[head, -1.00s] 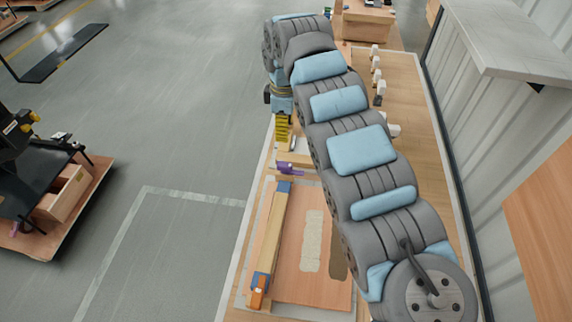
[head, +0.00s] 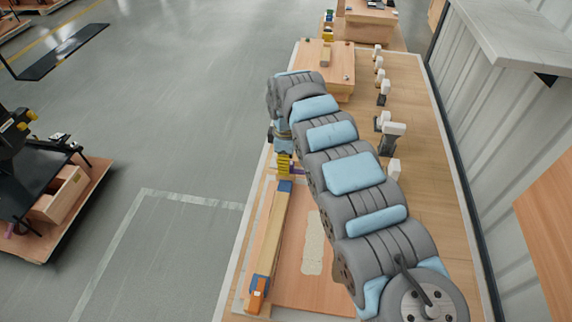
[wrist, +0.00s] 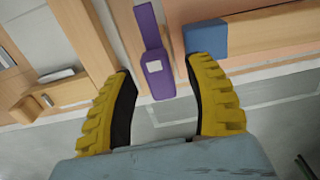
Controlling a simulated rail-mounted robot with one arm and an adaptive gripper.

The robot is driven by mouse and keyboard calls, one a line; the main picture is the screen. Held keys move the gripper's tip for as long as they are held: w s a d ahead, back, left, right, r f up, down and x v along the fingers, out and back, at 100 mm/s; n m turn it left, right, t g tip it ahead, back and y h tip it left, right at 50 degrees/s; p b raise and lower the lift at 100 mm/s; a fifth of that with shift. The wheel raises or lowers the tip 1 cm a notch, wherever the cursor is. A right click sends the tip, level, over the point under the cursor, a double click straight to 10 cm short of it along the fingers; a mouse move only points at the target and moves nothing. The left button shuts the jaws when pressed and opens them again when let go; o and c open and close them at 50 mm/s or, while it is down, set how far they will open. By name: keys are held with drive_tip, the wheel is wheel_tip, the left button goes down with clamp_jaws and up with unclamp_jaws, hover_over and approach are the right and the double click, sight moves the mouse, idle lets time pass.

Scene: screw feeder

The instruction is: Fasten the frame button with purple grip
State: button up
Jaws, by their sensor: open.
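The purple grip (wrist: 158,75) is a narrow purple piece with a small white patch, seen near the top middle of the wrist view. My gripper (wrist: 158,68) is open, with one yellow ribbed finger on each side of the purple grip. I see gaps between the grip and both fingers. In the head view my gripper (head: 284,165) covers most of the purple grip (head: 298,170). A blue block (wrist: 205,38) sits right of the grip in the wrist view. It is the far end of a long wooden frame bar (head: 270,230).
An orange piece (head: 257,295) sits at the bar's near end, beside a wooden panel (head: 318,285). Several white-topped parts (head: 392,130) stand along the table's right side. A wooden box (head: 328,70) stands farther back. Open floor (head: 170,150) lies to the left.

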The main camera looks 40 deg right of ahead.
drive_tip(key=shift+f, duration=0.15)
clamp_jaws()
